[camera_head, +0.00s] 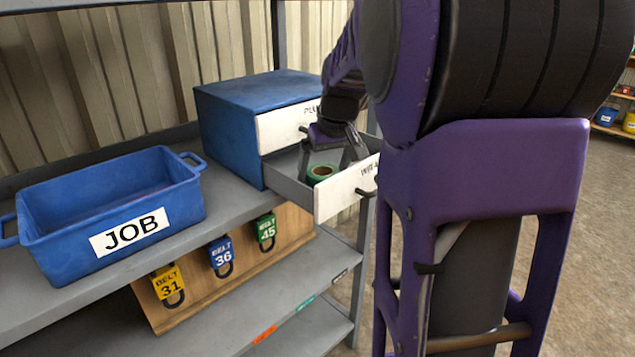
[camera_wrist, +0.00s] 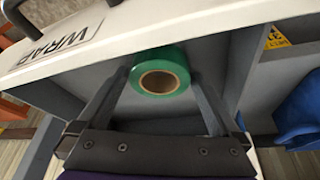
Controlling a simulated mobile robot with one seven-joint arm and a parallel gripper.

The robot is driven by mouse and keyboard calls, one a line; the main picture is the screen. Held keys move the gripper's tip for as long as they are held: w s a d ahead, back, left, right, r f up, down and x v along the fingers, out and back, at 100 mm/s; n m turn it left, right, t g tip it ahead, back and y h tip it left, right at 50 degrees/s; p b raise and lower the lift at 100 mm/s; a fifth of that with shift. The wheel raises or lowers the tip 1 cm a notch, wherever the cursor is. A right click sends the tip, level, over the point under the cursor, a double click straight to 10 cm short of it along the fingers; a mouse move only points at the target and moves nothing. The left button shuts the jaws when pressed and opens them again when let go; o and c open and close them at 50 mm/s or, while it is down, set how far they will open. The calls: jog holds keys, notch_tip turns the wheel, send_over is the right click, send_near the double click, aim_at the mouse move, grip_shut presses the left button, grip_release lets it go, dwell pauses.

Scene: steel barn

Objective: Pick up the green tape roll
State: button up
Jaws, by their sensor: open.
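The green tape roll (camera_head: 321,173) lies in the open lower drawer (camera_head: 288,187) of a blue cabinet (camera_head: 230,128). Its brown core shows from above. In the wrist view the tape roll (camera_wrist: 160,72) sits between the two fingers of my gripper (camera_wrist: 163,82), near their tips. The drawer front (camera_wrist: 130,36) carries a label that reads WRAP. My gripper (camera_head: 328,165) reaches down into the drawer and is open, with one finger on each side of the roll. I cannot tell whether either finger touches it.
A blue bin marked JOB (camera_head: 110,212) stands on the shelf (camera_head: 190,225) left of the cabinet. The cabinet's upper drawer (camera_head: 285,125) is shut. Belt tags hang on a wooden board (camera_head: 200,290) below. The drawer's walls and front closely surround my gripper.

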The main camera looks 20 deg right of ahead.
jog(key=shift+s, duration=0.1)
jog(key=c, duration=1.2)
jog(key=shift+r, duration=0.1)
